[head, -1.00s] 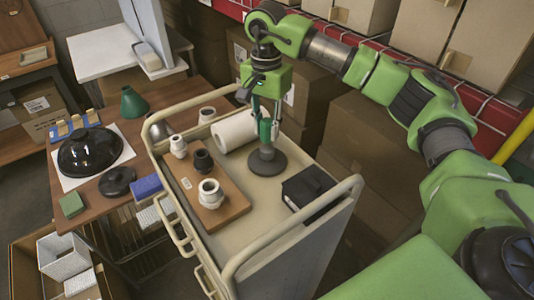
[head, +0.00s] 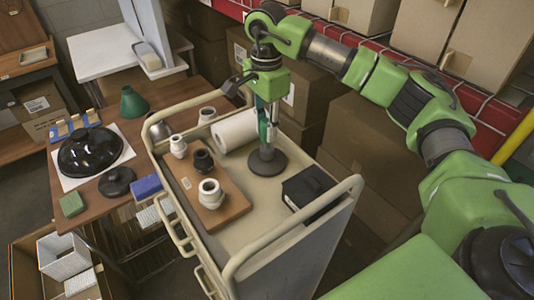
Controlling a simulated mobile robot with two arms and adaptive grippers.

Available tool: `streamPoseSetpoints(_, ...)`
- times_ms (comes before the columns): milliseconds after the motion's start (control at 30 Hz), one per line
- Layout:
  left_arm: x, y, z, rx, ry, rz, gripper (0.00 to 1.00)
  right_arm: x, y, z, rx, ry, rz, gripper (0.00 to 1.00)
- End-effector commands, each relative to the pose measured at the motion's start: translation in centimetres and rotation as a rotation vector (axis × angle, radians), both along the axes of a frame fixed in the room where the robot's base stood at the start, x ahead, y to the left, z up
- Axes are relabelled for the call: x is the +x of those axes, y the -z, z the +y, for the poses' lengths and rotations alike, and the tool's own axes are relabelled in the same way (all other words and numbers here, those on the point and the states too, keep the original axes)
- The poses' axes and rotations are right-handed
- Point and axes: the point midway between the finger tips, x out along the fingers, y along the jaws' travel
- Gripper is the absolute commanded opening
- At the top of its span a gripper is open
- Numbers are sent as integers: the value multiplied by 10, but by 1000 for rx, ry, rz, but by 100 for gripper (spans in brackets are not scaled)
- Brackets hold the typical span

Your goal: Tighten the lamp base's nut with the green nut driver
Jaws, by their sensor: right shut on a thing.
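The lamp base (head: 267,163) is a dark round disc standing upright on the cart top, with a short post at its centre. The green nut driver (head: 263,127) stands upright over the post. My right gripper (head: 267,108) points down from above and is shut on the driver's upper part. The nut is hidden, so I cannot tell how the driver's tip sits on it. My left gripper is out of view.
The cream cart (head: 247,261) has raised rails. A white roll (head: 234,131), a wooden board (head: 228,187) with pale and dark fittings, and a black box (head: 309,190) stand near the base. A wooden table (head: 127,130) with lamp parts is at left.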

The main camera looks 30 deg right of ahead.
Motion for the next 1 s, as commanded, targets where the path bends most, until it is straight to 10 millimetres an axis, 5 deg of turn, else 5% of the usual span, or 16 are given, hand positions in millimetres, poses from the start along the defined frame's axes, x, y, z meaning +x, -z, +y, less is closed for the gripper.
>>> streamPoseSetpoints(1000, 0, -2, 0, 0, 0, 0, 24, 1, 0, 0, 0, 475, 0, 0)
